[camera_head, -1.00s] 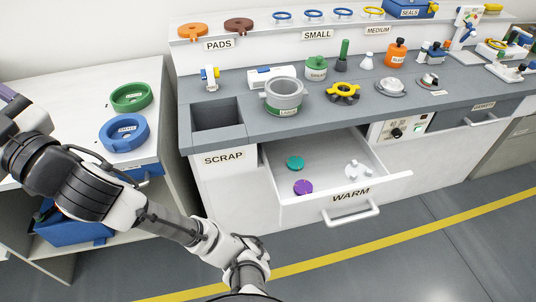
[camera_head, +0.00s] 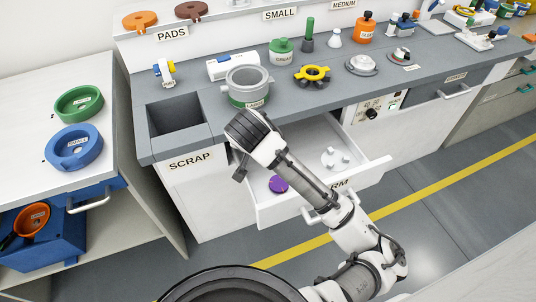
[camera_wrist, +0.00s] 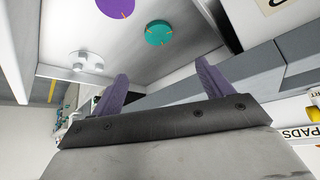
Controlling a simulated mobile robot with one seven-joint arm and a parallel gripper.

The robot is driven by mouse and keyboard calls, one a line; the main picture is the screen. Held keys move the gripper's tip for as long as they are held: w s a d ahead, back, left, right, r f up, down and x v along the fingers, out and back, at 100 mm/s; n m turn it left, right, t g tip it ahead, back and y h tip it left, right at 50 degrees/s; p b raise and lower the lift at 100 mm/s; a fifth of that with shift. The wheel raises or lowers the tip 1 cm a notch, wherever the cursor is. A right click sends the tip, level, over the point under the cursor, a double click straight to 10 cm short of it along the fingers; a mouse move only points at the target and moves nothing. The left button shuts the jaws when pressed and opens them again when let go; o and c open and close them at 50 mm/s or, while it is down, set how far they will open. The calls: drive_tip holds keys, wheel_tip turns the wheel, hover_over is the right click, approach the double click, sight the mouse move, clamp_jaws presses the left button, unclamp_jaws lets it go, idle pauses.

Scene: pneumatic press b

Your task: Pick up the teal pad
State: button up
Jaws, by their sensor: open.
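The teal pad (camera_wrist: 158,33) is a flat round disc with small orange marks, lying on the floor of the open drawer in the wrist view. In the head view my arm hides it. My gripper (camera_wrist: 162,70) is open and empty, its two purple fingers spread apart. In the wrist picture, the teal pad appears beyond the fingertips, between their directions, with a visible gap. The gripper's fingers cannot be made out in the head view.
A purple pad (camera_head: 278,184) lies near the teal one, and a white knobbed piece (camera_head: 335,158) lies to the right in the drawer (camera_head: 374,168). Drawer walls surround them. The grey counter (camera_head: 205,122) with a large pot (camera_head: 248,88) stands behind.

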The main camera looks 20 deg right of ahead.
drive_tip(key=p+x, duration=0.1)
drive_tip(key=x, duration=0.8)
drive_tip(key=shift+s+a+f, duration=0.1)
drive_tip(key=shift+s, duration=0.15)
drive_tip(key=shift+p+x, duration=0.85)
drive_tip(key=shift+x, duration=1.9)
drive_tip(key=shift+s+f, duration=0.1)
drive_tip(key=shift+s, duration=0.05)
drive_tip(key=shift+a, duration=0.1)
drive_tip(key=c, duration=1.1)
